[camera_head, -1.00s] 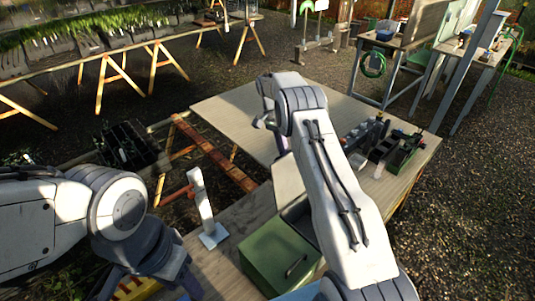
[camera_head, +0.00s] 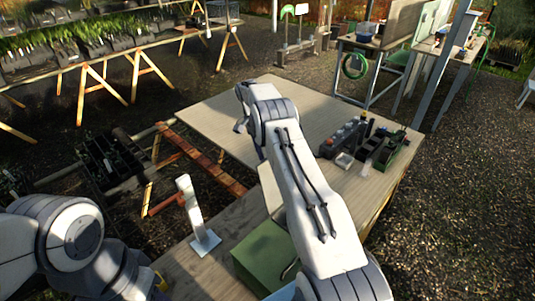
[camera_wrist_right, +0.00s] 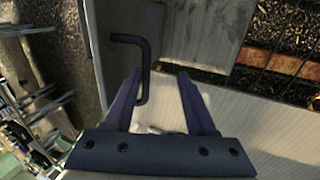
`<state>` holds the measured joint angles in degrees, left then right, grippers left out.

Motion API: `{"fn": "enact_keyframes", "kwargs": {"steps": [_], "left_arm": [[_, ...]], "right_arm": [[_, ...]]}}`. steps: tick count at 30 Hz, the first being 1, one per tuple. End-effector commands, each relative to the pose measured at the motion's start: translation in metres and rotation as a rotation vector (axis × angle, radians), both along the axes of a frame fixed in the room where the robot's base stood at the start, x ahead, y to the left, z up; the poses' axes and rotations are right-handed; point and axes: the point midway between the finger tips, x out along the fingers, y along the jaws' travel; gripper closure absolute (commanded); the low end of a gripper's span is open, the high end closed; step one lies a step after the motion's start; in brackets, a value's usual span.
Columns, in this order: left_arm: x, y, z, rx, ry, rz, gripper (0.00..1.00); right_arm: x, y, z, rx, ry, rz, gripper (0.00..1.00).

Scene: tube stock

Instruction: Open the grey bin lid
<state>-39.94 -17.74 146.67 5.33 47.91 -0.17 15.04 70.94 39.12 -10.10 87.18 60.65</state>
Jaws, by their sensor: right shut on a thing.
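The green bin (camera_head: 258,255) stands at the near edge of the wooden table, partly behind my right arm. A pale grey panel, which looks like its lid (camera_head: 270,195), stands raised at the bin's far side, mostly hidden by that arm; its exact angle cannot be told. In the right wrist view, a dark bent handle (camera_wrist_right: 145,65) reaches from a grey surface down between the fingers. In the head view, my right forearm hides most of the gripper. My left gripper is outside the picture.
Small bins and dark containers (camera_head: 370,145) stand at the right of the table (camera_head: 225,105). A white upright post on a base (camera_head: 190,205) stands left of the green bin. The far table surface is clear.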

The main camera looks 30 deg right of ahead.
Motion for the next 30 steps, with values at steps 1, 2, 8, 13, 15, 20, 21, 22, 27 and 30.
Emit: {"fn": "enact_keyframes", "kwargs": {"steps": [1, 2, 8, 13, 15, 20, 21, 22, 27, 30], "left_arm": [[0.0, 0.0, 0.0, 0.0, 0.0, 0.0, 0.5], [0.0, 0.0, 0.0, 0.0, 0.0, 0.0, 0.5], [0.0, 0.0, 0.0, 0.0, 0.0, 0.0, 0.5], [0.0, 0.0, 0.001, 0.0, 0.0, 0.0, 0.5], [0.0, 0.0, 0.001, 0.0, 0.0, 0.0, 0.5], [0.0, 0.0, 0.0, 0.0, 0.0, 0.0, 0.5], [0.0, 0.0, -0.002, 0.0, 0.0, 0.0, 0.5], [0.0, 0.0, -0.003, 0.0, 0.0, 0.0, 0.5], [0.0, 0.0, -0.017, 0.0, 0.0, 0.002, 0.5], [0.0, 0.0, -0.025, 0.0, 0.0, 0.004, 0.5]], "right_arm": [[0.001, 0.0, -0.001, 0.003, -0.005, 0.0, 0.58], [0.001, 0.0, -0.001, 0.002, -0.006, -0.001, 0.58], [0.0, -0.003, 0.001, -0.001, -0.008, -0.003, 0.58], [0.001, -0.003, 0.002, -0.003, -0.007, -0.004, 0.58], [0.001, -0.003, 0.003, -0.003, -0.007, -0.004, 0.58], [0.001, -0.003, 0.004, -0.004, -0.007, -0.003, 0.58], [0.001, -0.003, 0.005, -0.003, -0.008, -0.003, 0.58], [0.001, -0.003, 0.006, -0.004, -0.009, -0.003, 0.58], [0.002, -0.003, 0.026, -0.005, -0.011, -0.004, 0.58], [0.0, -0.004, 0.042, -0.004, -0.009, -0.005, 0.58]]}}
